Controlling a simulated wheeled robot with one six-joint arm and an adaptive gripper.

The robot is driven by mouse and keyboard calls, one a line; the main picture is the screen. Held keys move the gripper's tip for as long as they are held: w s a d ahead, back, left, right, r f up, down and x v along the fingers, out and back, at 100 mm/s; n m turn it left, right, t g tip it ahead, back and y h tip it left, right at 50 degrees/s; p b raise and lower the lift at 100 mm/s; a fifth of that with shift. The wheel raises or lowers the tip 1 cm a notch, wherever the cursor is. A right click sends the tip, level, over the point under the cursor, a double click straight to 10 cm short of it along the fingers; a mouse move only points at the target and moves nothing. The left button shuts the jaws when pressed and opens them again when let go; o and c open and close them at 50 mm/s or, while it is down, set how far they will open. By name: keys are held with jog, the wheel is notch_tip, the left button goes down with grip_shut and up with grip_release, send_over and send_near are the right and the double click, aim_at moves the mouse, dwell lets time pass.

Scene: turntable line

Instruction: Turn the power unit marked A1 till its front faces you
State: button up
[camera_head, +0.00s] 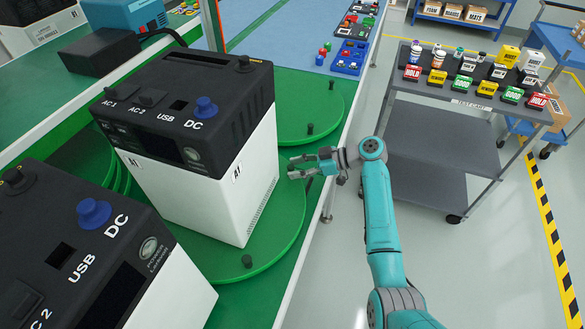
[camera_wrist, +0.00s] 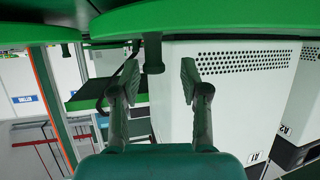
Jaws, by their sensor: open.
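The power unit A1 (camera_head: 215,185) has a white lower body and a black top, and stands upright on a green turntable (camera_head: 275,250). Its dark panel with a round logo faces the lower left in the head view; its vented white side faces right, towards my gripper. In the wrist view that vented side (camera_wrist: 225,85) is at the right, with an upside-down A1 label. My gripper (camera_head: 294,168) is open beside the unit, over the turntable's right edge. In the wrist view, a black peg (camera_wrist: 153,52) on the turntable appears between the open fingertips (camera_wrist: 158,78), apart from both.
Another power unit (camera_head: 95,255) stands close at the lower left. A further green turntable (camera_head: 310,100) with a peg is behind. A grey cart (camera_head: 440,130) with coloured blocks stands at the right. Open floor lies between bench and cart.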

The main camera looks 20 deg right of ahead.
jog(key=v, duration=1)
jog(key=shift+d, duration=0.1)
